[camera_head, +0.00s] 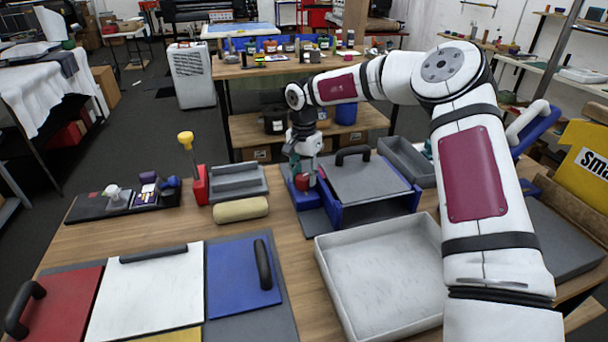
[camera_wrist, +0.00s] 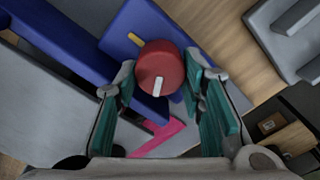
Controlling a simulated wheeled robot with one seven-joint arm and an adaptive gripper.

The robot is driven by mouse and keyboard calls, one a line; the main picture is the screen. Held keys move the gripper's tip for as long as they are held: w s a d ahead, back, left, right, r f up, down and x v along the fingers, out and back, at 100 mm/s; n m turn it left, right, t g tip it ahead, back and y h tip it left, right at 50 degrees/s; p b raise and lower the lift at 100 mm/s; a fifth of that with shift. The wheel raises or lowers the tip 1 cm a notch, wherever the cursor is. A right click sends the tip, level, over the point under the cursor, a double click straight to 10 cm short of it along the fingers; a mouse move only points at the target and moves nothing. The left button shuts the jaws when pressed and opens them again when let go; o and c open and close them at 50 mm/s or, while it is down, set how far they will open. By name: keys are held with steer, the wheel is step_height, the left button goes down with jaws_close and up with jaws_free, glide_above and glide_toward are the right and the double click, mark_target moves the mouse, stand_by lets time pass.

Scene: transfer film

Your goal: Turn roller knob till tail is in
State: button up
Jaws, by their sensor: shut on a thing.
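The red roller knob (camera_head: 302,182) is on the left end of the blue roller unit (camera_head: 354,212). In the wrist view the knob (camera_wrist: 161,66) shows a white mark at its lower edge, and a yellow mark (camera_wrist: 135,39) is on the blue housing at its upper left. My gripper (camera_head: 304,166) comes from above and is shut on the knob, with one teal finger on each side in the wrist view (camera_wrist: 163,78). A pink strip (camera_wrist: 160,137), perhaps the tail, lies on a grey surface below the knob; part of it is hidden by my gripper.
A grey plate with a black handle (camera_head: 365,180) tops the unit. An empty grey tray (camera_head: 385,280) stands in front. A beige roll (camera_head: 240,210), a grey compartment tray (camera_head: 238,182) and a red stand with a yellow knob (camera_head: 200,185) are to the left. Handled panels (camera_head: 150,290) lie at front left.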

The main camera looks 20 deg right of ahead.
mark_target(304, 175)
stand_by(0.3)
steer(key=o, duration=0.8)
steer(key=shift+o, duration=0.2)
steer(key=shift+r, duration=0.15)
step_height(304, 175, up, 12)
